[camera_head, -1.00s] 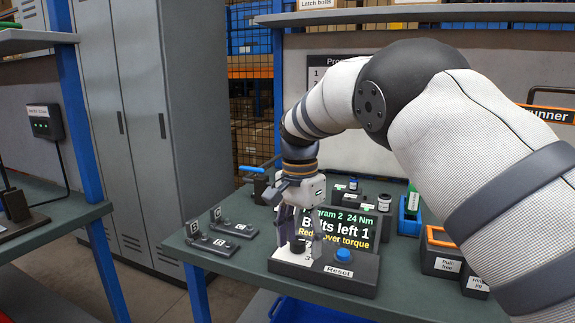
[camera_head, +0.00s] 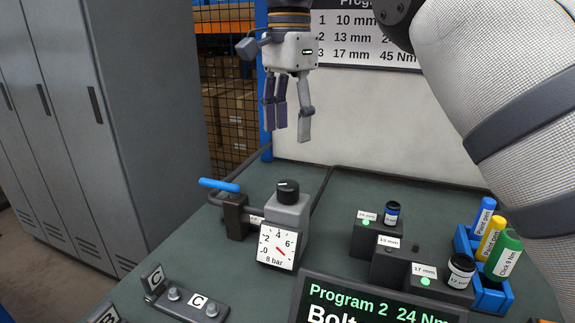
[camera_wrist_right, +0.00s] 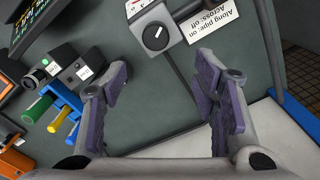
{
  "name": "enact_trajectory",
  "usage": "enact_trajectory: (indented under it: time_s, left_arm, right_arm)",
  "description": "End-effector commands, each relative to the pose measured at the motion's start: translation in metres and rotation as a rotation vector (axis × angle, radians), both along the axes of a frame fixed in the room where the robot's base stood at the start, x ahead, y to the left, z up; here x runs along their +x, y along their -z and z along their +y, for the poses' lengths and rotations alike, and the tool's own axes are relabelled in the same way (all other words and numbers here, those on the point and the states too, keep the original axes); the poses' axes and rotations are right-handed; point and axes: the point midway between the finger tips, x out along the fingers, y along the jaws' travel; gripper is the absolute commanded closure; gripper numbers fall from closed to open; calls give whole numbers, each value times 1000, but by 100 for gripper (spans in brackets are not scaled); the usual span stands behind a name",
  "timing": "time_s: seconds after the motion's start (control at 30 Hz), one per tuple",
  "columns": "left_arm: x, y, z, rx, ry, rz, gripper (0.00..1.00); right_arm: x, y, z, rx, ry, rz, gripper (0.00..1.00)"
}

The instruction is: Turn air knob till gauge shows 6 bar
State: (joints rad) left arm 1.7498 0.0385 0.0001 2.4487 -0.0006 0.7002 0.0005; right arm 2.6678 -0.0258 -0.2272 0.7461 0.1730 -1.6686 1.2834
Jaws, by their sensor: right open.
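The black air knob (camera_head: 288,191) sits on top of the grey regulator block (camera_head: 292,222). The white gauge (camera_head: 277,247) is on the block's front; its short red needle slants, and I cannot tell which end points at a number. My right gripper (camera_head: 287,132) hangs above the knob with fingers pointing down, open and empty, not touching it. In the right wrist view the knob (camera_wrist_right: 155,37) lies beyond the fingertips, roughly between the two open fingers (camera_wrist_right: 163,72). My left gripper is not in view.
A blue-handled pipe valve (camera_head: 219,185) stands left of the regulator. Socket blocks (camera_head: 378,238) and a blue holder with coloured pens (camera_head: 487,270) are to the right. The program display (camera_head: 375,303) and bracket C (camera_head: 186,298) are in front. Bench behind the regulator is clear.

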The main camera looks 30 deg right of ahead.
Motion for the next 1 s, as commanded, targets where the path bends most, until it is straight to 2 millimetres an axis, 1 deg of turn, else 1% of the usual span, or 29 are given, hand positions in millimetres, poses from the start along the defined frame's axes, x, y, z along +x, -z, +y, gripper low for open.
enact_trajectory:
  time_s: [0.07, 0.17, 0.4, 0.5, 0.6, 0.73, 0.93, 0.97, 1.0]
  left_arm:
    - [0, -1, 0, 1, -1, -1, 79]
    - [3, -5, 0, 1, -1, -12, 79]
    - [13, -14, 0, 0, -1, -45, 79]
    - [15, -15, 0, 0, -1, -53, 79]
    - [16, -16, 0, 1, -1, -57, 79]
    - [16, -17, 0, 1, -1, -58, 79]
    - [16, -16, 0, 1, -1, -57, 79]
    - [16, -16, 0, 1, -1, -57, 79]
    - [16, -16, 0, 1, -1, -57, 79]
  right_arm:
    - [-1, 2, 1, 0, 1, -1, 45]
    - [-2, 16, 1, 0, 1, 0, 45]
    - [-2, 77, 0, -1, 1, -2, 45]
    - [-2, 98, 1, -1, 0, -1, 45]
    - [-1, 112, 1, -1, -1, -2, 45]
    - [-1, 119, 1, -1, -1, -2, 45]
    - [-1, 120, 1, -1, 0, -2, 45]
    - [-1, 120, 1, -1, 0, -2, 52]
    - [-1, 120, 1, -1, 0, -2, 61]
